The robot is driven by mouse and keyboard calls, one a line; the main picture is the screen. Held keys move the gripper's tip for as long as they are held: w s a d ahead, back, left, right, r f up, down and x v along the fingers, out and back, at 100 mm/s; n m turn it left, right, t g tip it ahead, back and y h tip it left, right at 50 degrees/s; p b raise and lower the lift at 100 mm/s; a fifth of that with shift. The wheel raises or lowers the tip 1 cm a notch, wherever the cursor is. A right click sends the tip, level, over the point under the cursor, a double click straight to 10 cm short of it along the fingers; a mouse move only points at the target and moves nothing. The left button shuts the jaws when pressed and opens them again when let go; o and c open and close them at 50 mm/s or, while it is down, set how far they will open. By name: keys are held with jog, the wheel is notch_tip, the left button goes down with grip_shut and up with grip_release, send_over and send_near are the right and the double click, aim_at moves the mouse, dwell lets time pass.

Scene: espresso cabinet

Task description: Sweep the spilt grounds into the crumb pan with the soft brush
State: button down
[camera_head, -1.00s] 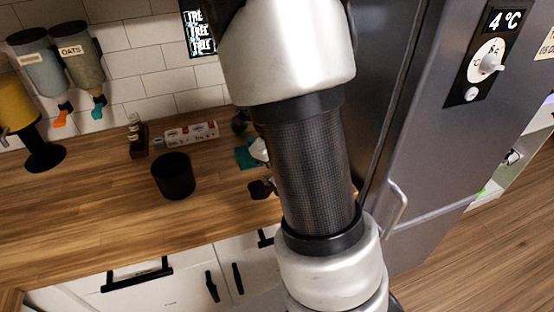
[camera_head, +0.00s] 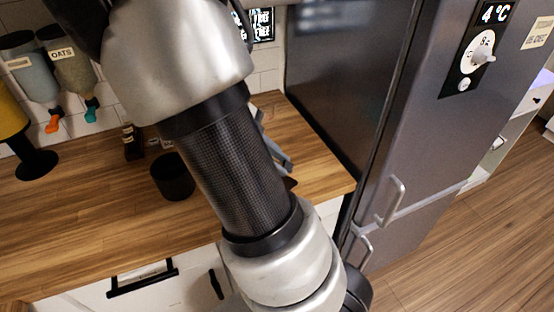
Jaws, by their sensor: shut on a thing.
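My arm crosses the middle of the view and hides much of the counter behind it. I cannot make out my gripper. A narrow grey piece (camera_head: 273,148) shows at the arm's right edge, over the counter; I cannot tell whether it is the crumb pan or part of my own arm's end. A small dark reddish-brown patch (camera_head: 291,182) shows just below it, too covered to name. The soft brush and the spilt grounds cannot be made out.
A black round container (camera_head: 172,178) stands on the wooden counter (camera_head: 85,215), left of my arm. A small dark rack (camera_head: 132,143) stands behind it. Dispensers hang at the back left. The steel fridge (camera_head: 420,130) bounds the counter on the right. The counter's front left is clear.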

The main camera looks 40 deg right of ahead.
jog(key=shift+w+d+f, duration=0.8)
jog(key=shift+w+d, duration=0.75)
jog(key=shift+w, duration=1.9)
jog(key=shift+w+d+f, duration=0.75)
jog(key=shift+w+d, duration=0.8)
jog(key=shift+w, duration=1.9)
jog(key=shift+r+p, duration=1.05)
jog(key=shift+r, duration=1.4)
jog(key=s+n+t+h+b, duration=0.3)
jog(key=s+n+h+b, duration=0.3)
jog(key=s+n+b, duration=0.5)
jog(key=b, duration=0.3)
jog(key=shift+s+a+t+h, duration=0.25)
jog(key=shift+a+t+h, duration=0.05)
jog(key=shift+t, duration=0.1)
